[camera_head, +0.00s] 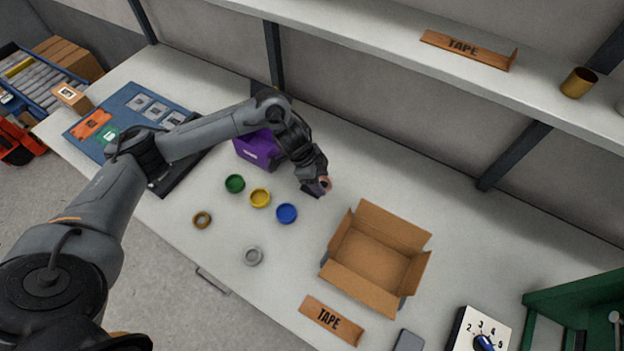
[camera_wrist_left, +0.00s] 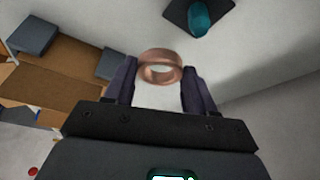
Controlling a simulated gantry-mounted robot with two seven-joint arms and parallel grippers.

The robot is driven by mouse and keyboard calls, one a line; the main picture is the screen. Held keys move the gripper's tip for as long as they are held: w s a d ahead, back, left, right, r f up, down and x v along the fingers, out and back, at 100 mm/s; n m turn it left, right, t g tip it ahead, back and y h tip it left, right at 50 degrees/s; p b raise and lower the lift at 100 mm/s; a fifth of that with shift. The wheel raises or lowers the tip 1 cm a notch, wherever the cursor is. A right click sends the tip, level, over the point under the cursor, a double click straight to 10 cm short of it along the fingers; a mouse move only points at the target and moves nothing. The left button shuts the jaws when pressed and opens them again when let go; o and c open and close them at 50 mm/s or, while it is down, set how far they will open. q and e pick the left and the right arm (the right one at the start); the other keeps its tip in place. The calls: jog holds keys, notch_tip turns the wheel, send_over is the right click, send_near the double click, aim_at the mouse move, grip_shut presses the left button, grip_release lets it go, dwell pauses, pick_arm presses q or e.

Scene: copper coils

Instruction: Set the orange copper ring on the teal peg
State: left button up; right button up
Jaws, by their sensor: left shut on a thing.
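The copper ring (camera_wrist_left: 160,68) is held between the two fingers of my left gripper (camera_wrist_left: 160,82) in the left wrist view. In the head view my left gripper (camera_head: 319,187) is over the bench, left of the open carton, and the pinkish copper ring (camera_head: 326,183) shows at its fingertips. The teal peg (camera_wrist_left: 200,18) stands on a dark square base at the top of the wrist view, apart from the ring. I cannot make out the peg in the head view. My right gripper is not in view.
Green (camera_head: 235,183), yellow (camera_head: 260,198), blue (camera_head: 287,213), brass (camera_head: 202,220) and grey (camera_head: 253,256) rings lie left of the open carton (camera_head: 345,238). A purple bin (camera_head: 256,150) is behind my left arm.

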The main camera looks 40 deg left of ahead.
pick_arm(q)
jog(key=a+f, duration=0.1)
jog(key=w+a+f, duration=0.1)
jog(key=a, duration=0.1)
jog(key=a+f, duration=0.1)
jog(key=shift+w+a, duration=0.3)
jog(key=shift+a, duration=0.05)
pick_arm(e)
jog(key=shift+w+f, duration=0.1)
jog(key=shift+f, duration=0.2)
pick_arm(q)
jog(key=shift+f+b, duration=0.5)
jog(key=shift+f, duration=1.5)
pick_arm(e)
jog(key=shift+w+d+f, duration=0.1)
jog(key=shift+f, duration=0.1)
pick_arm(q)
jog(key=shift+f, duration=0.15)
jog(key=o, duration=1.3)
jog(key=shift+a+r, duration=0.15)
jog(key=shift+r, duration=0.4)
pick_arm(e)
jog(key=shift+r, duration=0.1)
pick_arm(q)
jog(key=p+v, duration=0.1)
jog(key=v, duration=1)
jog(key=shift+s+a+r, duration=0.1)
jog(key=shift+s, duration=0.05)
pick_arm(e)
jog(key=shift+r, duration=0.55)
